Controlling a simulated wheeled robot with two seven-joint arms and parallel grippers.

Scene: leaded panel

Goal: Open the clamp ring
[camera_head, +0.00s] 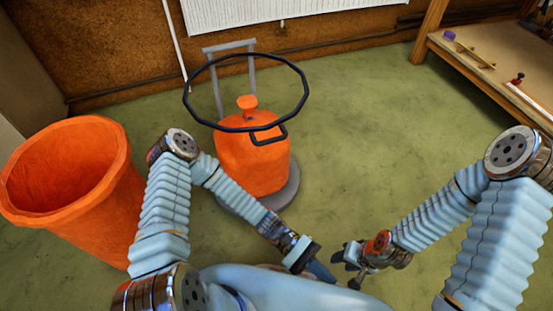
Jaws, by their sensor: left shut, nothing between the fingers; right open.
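An orange canister (250,165) with an orange knob (247,103) on top stands on a grey round base (284,192) in the middle of the floor. A large thin dark ring (303,100) shows around its upper part. A small dark loop (284,138) sits at the canister's front top. I cannot tell for sure which of these is the clamp ring, or whether it is fastened. My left gripper (322,272) is shut and empty, low in front of the canister. My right gripper (345,268) is open and empty, close beside it. Both are apart from the canister.
A large orange bin (125,190) stands at the left. A grey upright frame (252,75) rises behind the canister. A wooden bench (455,55) with small tools is at the upper right. A white radiator (260,10) hangs on the back wall. Green floor is clear right of the canister.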

